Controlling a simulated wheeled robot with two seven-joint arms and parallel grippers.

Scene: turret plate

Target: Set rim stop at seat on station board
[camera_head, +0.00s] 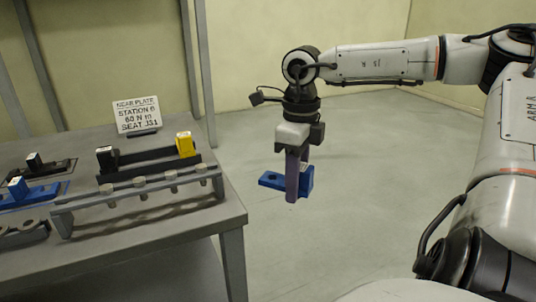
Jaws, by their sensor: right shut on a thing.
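My right gripper (298,180) points down and is shut on a blue piece, which looks like the rim stop (271,180). The blue piece is held in the air beyond the bench's right edge. It has a flat foot with a dark hole, and a raised end between the fingers. The fingers hide part of it. A small white sign (137,116) on the bench names a station and a seat; its small print is hard to read. I cannot tell which spot is the seat. My left gripper is not in view.
The grey bench (185,222) stands at the left. On it are a grey rack (140,190) with several pegs, a black bar with a yellow block (185,144), and another blue piece (30,194). Dark posts rise behind. Floor right of the bench is clear.

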